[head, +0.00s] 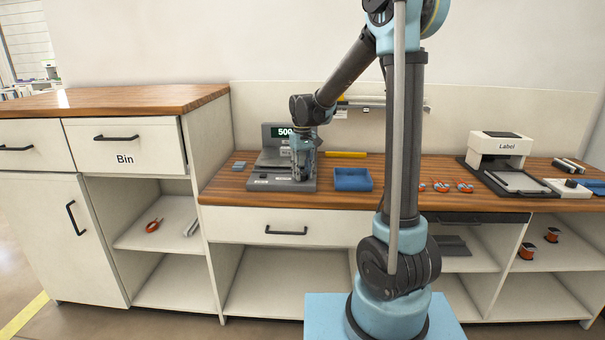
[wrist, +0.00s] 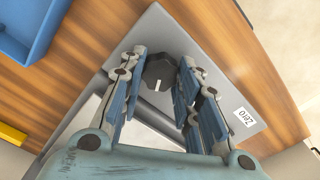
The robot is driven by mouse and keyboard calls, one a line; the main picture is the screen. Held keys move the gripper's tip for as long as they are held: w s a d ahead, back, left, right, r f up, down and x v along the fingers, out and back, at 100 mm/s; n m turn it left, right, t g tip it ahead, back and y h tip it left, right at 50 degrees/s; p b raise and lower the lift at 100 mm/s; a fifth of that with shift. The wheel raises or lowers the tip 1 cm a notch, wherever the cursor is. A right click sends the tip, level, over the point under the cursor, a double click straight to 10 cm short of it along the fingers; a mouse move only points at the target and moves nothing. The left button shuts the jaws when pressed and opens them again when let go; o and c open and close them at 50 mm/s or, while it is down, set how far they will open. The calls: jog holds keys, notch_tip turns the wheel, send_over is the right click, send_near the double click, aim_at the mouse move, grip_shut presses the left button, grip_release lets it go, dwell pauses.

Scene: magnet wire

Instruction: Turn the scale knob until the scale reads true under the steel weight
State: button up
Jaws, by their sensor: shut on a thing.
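The grey scale (head: 262,182) stands on the wooden counter, with its display (head: 282,132) showing "500"; my arm is close to the right of the digits, so I cannot tell whether more follow. My gripper (head: 302,177) points down over the scale's front right part. In the wrist view, the dark faceted scale knob (wrist: 159,72) with a white pointer mark sits between the two fingers of my gripper (wrist: 162,60), which are shut on it. A "ZERO" label (wrist: 243,116) is on the scale beside the knob. I cannot make out the steel weight in either view.
A blue tray (head: 352,180) stands just right of the scale, and a yellow bar (head: 345,154) lies behind. A small blue-grey block (head: 239,165) lies to the left. The counter's front edge is close to the scale.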

aim_at(303, 174)
jog(key=o, duration=1.1)
jog(key=shift+c, duration=0.2)
notch_tip(303, 174, up, 12)
jog(key=shift+w, duration=0.1)
jog(key=s+d+m, duration=0.1)
jog(key=s+d, duration=0.7)
jog(key=s+d+f+m, duration=0.1)
jog(key=s+d+f, duration=0.3)
jog(key=s, duration=0.4)
jog(key=s+d+f+m+t, duration=0.1)
jog(key=s+d+f+m, duration=0.1)
jog(key=s+d+f, duration=0.3)
jog(key=s+d+f+m+t, duration=0.1)
jog(key=s+d+f, duration=0.3)
jog(key=s+f, duration=0.3)
jog(key=s, duration=0.3)
jog(key=shift+s+d+f, duration=0.2)
jog(key=shift+s+d, duration=0.05)
jog(key=shift+s, duration=0.15)
